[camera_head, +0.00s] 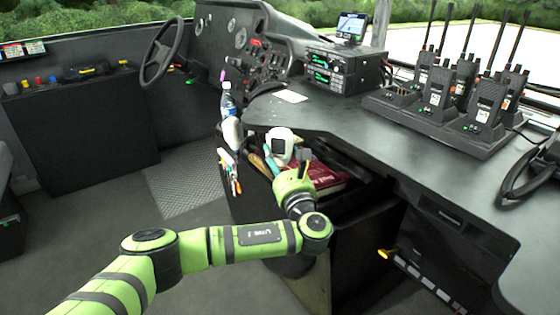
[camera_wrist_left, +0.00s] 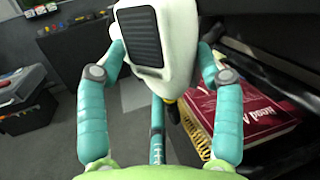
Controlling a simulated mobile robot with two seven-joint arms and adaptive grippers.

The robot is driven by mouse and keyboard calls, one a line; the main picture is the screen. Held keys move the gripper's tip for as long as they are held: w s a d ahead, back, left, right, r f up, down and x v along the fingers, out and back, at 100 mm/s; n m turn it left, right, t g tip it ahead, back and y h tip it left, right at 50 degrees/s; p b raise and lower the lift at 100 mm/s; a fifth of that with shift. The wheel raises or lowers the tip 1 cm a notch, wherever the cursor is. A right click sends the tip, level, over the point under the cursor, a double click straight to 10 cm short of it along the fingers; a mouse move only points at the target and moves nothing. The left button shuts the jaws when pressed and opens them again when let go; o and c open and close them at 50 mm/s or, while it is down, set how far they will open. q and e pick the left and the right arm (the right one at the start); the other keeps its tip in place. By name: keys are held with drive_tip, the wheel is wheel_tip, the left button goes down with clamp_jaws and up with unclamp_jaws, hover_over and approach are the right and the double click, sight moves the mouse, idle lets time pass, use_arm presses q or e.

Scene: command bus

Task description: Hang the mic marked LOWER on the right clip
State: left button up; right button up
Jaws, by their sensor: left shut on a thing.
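A white hand mic (camera_head: 280,147) with a dark ribbed grille (camera_wrist_left: 139,38) is in my left gripper (camera_head: 284,165). In the left wrist view the teal fingers of the gripper (camera_wrist_left: 160,62) are on both sides of the mic, with its body between them. The mic is above an open drawer or bin in the desk front. No marking LOWER is readable on it. I cannot make out the right clip in either view. My right gripper is not in view.
A red book (camera_head: 325,178) lies in the open compartment below the mic; it also shows in the left wrist view (camera_wrist_left: 255,118). A bottle (camera_head: 229,105) stands at the desk edge. Two stacked radios (camera_head: 335,70) and a charger rack (camera_head: 420,120) with several handheld radios occupy the desk.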

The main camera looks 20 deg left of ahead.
use_arm(q)
drive_tip(key=shift+r, duration=0.1)
idle(0.3)
drive_tip(key=shift+d+p, duration=0.1)
drive_tip(key=shift+p, duration=0.4)
idle(0.3)
drive_tip(key=shift+p, duration=0.55)
drive_tip(key=shift+f, duration=0.45)
drive_tip(key=shift+f, duration=0.2)
drive_tip(key=shift+f, duration=0.15)
idle(0.4)
drive_tip(key=shift+f+b, duration=0.35)
drive_tip(key=shift+f, duration=0.1)
